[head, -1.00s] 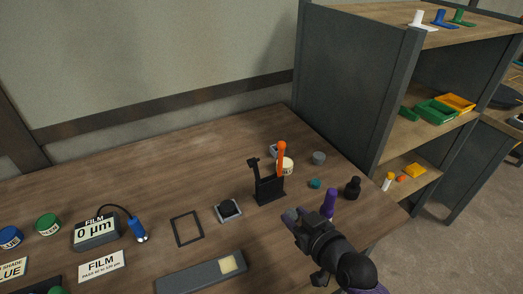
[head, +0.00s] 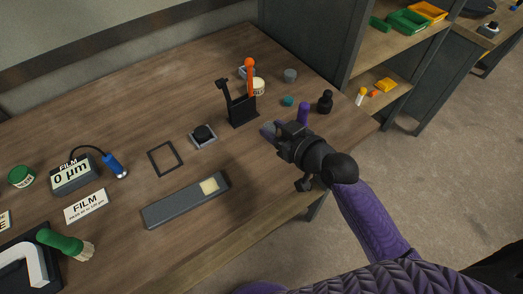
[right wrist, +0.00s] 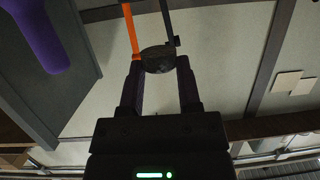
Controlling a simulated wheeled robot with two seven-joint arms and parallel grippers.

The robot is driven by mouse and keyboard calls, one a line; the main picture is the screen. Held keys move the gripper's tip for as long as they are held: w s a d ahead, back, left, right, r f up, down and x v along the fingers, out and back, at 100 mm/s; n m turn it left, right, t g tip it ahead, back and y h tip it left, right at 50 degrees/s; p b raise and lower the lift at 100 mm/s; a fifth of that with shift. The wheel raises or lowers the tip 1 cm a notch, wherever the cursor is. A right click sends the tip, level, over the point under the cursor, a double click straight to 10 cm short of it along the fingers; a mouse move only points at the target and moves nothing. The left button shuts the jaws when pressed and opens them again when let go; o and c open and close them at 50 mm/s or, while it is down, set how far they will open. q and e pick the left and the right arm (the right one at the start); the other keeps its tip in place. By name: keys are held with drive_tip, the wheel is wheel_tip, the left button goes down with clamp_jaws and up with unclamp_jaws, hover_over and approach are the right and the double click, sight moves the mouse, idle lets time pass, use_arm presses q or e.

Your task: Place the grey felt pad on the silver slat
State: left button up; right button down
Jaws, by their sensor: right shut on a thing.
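My right gripper (head: 268,133) is above the right part of the wooden table, its arm coming in from the lower right. In the right wrist view, its fingers (right wrist: 158,80) are shut on a dark grey round piece, which I take as the grey felt pad (right wrist: 158,59). In the head view the pad is hidden by the gripper. A long grey bar with a cream square at one end, possibly the silver slat (head: 165,207), lies flat near the table's front edge, left of and below the gripper. I cannot be sure it is the slat. My left gripper is not in view.
A black stand (head: 242,108) with an orange handle is behind the gripper. A purple upright thing (head: 304,112) and a black bottle (head: 325,102) are to its right. A thin black frame (head: 165,158), a small silver square (head: 203,136) and a film gauge (head: 74,175) lie left.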

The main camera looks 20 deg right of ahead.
sight(267, 165)
drive_tip(key=shift+w+a+f+m+h, duration=0.1)
drive_tip(key=shift+a+f+m+h, duration=0.25)
drive_tip(key=shift+a+f, duration=0.45)
drive_tip(key=shift+f, duration=0.1)
wheel_tip(267, 165, down, 9)
drive_tip(key=b, duration=0.5)
drive_tip(key=shift+f, duration=0.35)
drive_tip(key=shift+r, duration=0.15)
